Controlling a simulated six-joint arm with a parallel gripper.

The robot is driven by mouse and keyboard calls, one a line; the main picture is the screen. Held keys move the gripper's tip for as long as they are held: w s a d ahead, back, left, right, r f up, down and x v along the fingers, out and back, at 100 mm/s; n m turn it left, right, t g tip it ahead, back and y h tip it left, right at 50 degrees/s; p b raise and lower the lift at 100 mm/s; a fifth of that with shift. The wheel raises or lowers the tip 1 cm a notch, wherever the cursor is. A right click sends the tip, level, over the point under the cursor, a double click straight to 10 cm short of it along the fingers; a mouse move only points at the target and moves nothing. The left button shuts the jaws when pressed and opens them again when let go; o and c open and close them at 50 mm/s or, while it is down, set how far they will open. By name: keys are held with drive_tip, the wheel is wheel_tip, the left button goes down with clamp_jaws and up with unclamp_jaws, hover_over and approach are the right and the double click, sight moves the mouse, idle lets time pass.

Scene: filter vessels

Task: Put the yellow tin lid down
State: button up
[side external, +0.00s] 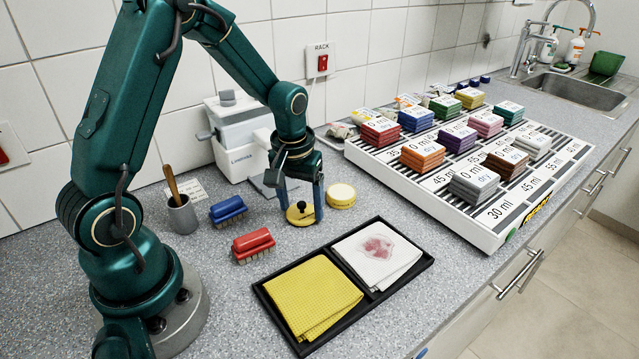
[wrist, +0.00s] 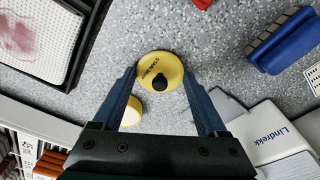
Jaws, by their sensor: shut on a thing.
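The yellow tin lid (side external: 296,217) is round with a black knob, and in the wrist view the lid (wrist: 151,64) lies level between my two fingers. My gripper (side external: 300,207) points down and is shut on the lid by its rim; the gripper (wrist: 161,74) also shows in the wrist view. The lid is at or just above the grey counter; I cannot tell if it touches. A round yellow tin (side external: 341,197) with a pale top stands just right of it, partly hidden behind a finger in the wrist view (wrist: 131,114).
A black tray (side external: 345,281) with a yellow cloth (side external: 312,296) and a stained white cloth (side external: 377,252) lies in front. Red (side external: 254,245) and blue (side external: 228,210) brushes are to the left. A white machine (side external: 240,140) stands behind; a rack of coloured blocks (side external: 483,237) fills the right.

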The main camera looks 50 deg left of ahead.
sight(298, 218)
drive_tip(key=shift+f, duration=0.15)
drive_tip(key=o, duration=1.2)
drive_tip(key=shift+f, duration=0.1)
drive_tip(key=shift+o, duration=0.2)
wheel_tip(298, 218, up, 12)
drive_tip(key=s, duration=0.1)
drive_tip(key=s+d+r+m+t, duration=0.3)
drive_tip(key=s+d+m, duration=0.3)
drive_tip(key=s+d, duration=0.3)
drive_tip(key=shift+s+d+r+t+h, duration=0.2)
drive_tip(key=shift+s+t+h, duration=0.35)
drive_tip(key=shift+s, duration=0.95)
